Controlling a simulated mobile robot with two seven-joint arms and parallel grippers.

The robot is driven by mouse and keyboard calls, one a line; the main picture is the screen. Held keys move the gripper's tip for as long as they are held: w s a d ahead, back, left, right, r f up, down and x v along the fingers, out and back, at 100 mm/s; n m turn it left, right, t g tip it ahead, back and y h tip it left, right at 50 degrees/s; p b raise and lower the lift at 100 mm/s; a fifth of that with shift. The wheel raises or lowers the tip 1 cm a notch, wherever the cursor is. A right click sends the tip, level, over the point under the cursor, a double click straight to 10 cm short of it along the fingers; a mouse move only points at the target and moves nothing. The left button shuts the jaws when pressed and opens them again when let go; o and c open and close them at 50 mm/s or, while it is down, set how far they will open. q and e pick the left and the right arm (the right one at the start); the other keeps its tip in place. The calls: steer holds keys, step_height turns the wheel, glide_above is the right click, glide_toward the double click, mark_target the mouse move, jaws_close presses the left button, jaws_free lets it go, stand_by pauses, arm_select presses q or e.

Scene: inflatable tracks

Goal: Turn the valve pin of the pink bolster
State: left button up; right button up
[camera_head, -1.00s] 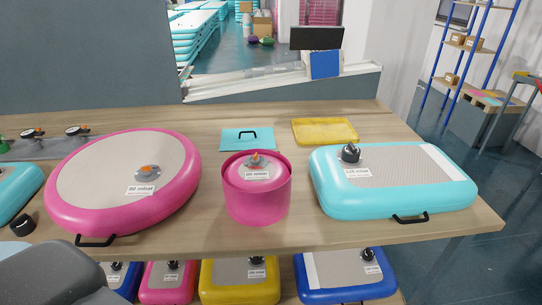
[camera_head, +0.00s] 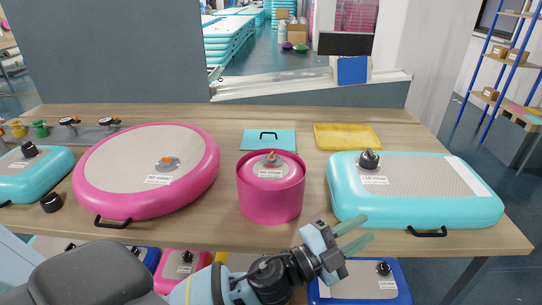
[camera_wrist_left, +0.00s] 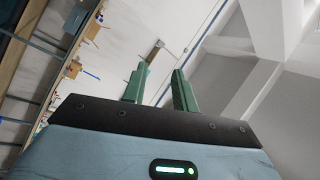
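The pink bolster (camera_head: 270,200) is a short upright cylinder standing on the table in the middle of the head view. Its valve (camera_head: 270,158) sits on the top face, with an orange pin in a grey surround, beside a small label. My left gripper (camera_head: 358,232) is in front of the table's front edge, to the right of and nearer than the bolster, touching nothing. Its two green fingers are apart with nothing between them. The fingers (camera_wrist_left: 160,88) also show apart in the left wrist view, against ceiling and shelving. My right gripper is not in view.
A round pink inflatable (camera_head: 110,170) lies left of the bolster and a turquoise one (camera_head: 420,200) right of it. Behind are a turquoise panel (camera_head: 282,142) with a handle and a yellow tray (camera_head: 347,137). More inflatables are stored below the table (camera_head: 480,235).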

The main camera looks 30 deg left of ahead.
arm_select(q)
steer(key=w+d+r+m+g+h, duration=0.1)
steer(key=d+r+m+g+h, duration=0.3)
steer(key=m, duration=0.4)
steer(key=m+g+y, duration=0.7)
steer(key=g+y, duration=0.2)
steer(key=y, duration=0.7)
glide_toward(270, 155)
steer(key=shift+w+x, duration=0.2)
steer(key=shift+x, duration=1.8)
steer(key=shift+w+x, duration=0.2)
steer(key=shift+x, duration=1.85)
steer(key=shift+a+r, duration=0.1)
steer(key=shift+r, duration=0.05)
steer(key=shift+c, duration=0.2)
jaws_close()
